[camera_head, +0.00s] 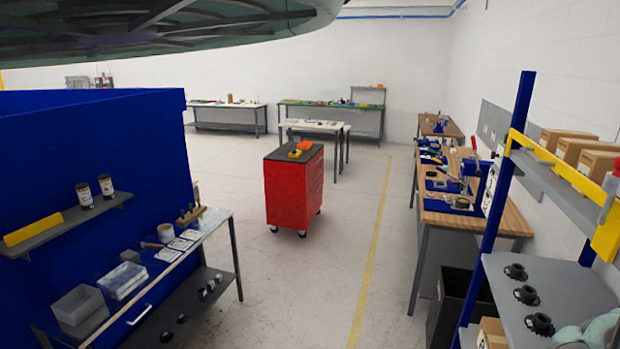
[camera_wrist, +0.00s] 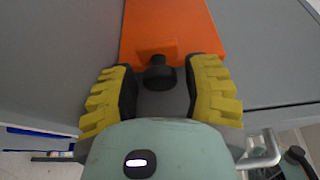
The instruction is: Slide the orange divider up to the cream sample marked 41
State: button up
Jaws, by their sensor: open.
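The orange divider (camera_wrist: 168,25) shows at the top middle of the wrist view, a flat orange piece with an orange block on its near end. A dark knob (camera_wrist: 159,73) sticks out from that block. My gripper (camera_wrist: 160,68) is open, with one yellow ribbed finger on each side of the knob. Gaps show between the knob and both fingers. I do not see the cream sample marked 41 in either view. I cannot make out the divider in the head view.
Grey flat surfaces (camera_wrist: 270,50) lie on both sides of the divider. A bright metal handle (camera_wrist: 262,150) shows at lower right. In the head view, a red cart (camera_head: 293,190) stands on open floor, with workbenches (camera_head: 480,215) along the right and a blue partition (camera_head: 95,150) at left.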

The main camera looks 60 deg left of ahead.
jog(key=shift+d, duration=0.25)
jog(key=shift+o, duration=0.2)
grip_shut()
